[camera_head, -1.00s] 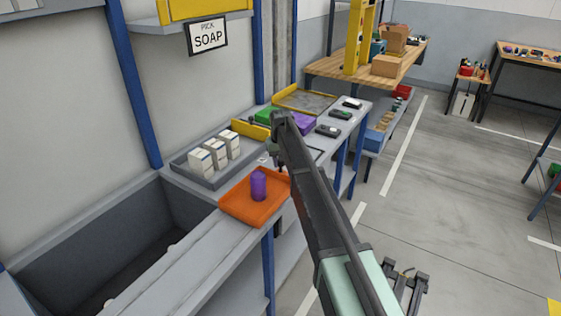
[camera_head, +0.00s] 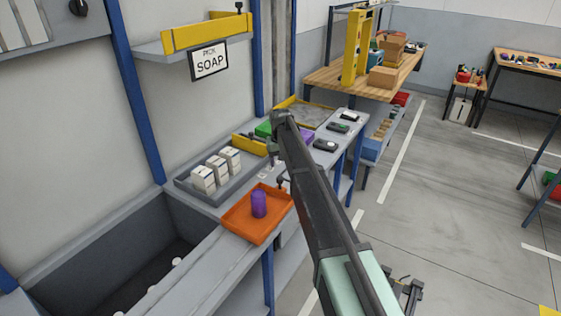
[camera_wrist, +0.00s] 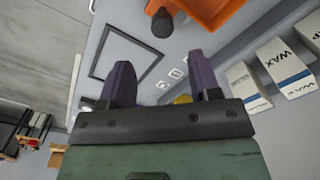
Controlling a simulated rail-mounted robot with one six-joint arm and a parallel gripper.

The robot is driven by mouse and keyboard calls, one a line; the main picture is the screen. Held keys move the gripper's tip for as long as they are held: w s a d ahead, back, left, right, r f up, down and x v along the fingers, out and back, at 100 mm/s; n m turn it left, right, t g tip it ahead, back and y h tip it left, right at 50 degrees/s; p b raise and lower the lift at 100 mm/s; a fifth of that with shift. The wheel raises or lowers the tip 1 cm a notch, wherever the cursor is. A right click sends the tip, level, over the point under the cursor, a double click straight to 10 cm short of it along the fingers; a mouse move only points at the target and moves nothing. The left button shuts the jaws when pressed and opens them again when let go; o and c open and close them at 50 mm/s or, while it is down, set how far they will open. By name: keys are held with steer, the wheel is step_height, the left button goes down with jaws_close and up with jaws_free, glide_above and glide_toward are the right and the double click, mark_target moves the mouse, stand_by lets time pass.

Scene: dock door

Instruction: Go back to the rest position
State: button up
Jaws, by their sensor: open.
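My gripper (camera_wrist: 162,82) shows in the wrist view with its two dark purple fingers apart and nothing between them. It is over the grey counter (camera_head: 208,213), near a black square outline (camera_wrist: 98,58) on its top. In the head view my arm reaches over the counter and hides most of the gripper. An orange tray (camera_head: 240,229) on the counter holds an upright purple cup (camera_head: 259,204). The tray also shows at the top of the wrist view (camera_wrist: 213,10), apart from the fingers.
White cartons (camera_head: 216,170) stand in a grey tray left of my arm. A dark knob-like thing (camera_wrist: 162,24) is beside the orange tray. Dark devices (camera_head: 326,145) lie farther along the counter. A deep grey bin (camera_head: 75,255) is at lower left. The floor at right (camera_head: 450,190) is open.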

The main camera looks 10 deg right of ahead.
step_height(320, 180, up, 2)
steer(key=shift+r+p, duration=0.25)
steer(key=shift+p, duration=0.2)
steer(key=s+d, duration=0.3)
steer(key=s, duration=3.8)
steer(key=shift+s+m, duration=0.3)
steer(key=shift+m, duration=0.1)
